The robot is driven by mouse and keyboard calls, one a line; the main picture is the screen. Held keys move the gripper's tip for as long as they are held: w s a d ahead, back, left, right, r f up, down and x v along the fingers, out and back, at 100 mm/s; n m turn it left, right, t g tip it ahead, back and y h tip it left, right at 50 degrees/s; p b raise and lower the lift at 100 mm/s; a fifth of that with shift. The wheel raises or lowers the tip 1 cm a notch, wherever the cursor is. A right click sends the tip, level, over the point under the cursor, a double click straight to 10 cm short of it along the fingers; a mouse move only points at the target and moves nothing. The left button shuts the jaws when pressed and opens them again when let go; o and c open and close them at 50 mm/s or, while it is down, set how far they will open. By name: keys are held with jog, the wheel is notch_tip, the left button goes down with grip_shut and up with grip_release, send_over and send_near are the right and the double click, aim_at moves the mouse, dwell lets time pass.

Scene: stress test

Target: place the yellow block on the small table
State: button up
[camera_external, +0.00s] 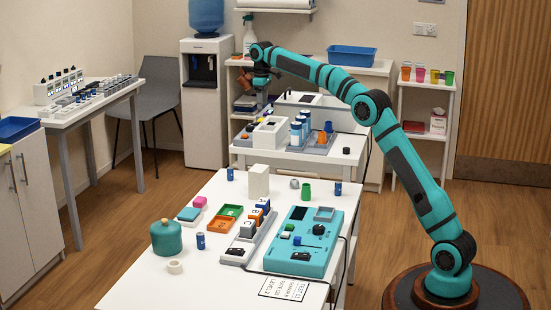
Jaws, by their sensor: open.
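I cannot make out a yellow block in this view. A small white table (238,150) stands behind the front table, with a white box, several blue-and-white bottles and an orange cup on it. My gripper (262,82) is at the far end of my teal arm, above the back left part of this table. It is open, though its fingers are small and dark here. I see nothing held between them.
The white front table (140,290) holds a teal panel (300,258), a teal jar (166,238), coloured trays and small blocks. A water dispenser (205,100) stands back left. A shelf with coloured cups (420,75) stands right.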

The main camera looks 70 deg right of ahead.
notch_tip(320, 180, up, 4)
jog(key=shift+f, duration=0.1)
dwell(0.4)
jog(key=s+a+r+t+h, duration=0.2)
jog(key=s+a+r+t, duration=0.3)
jog(key=a+r, duration=0.8)
jog(key=s+a+r+t, duration=0.2)
jog(key=s+a+r, duration=0.1)
jog(key=s+a, duration=0.4)
jog(key=s+a+r+t, duration=0.1)
jog(key=s+a+r, duration=0.1)
jog(key=s+a, duration=0.45)
jog(key=s+a+f+t, duration=0.1)
jog(key=s+a+t, duration=0.2)
jog(key=s+a, duration=0.45)
jog(key=s+a+t, duration=0.2)
jog(key=s+a, duration=0.2)
jog(key=s, duration=0.6)
jog(key=s+a+f+t+y, duration=0.1)
jog(key=s+f, duration=0.3)
jog(key=s, duration=0.4)
jog(key=s+a+f+t+y, duration=0.1)
jog(key=s+a+f+t, duration=0.2)
jog(key=s, duration=0.5)
jog(key=shift+a+f, duration=0.5)
jog(key=shift+f, duration=0.35)
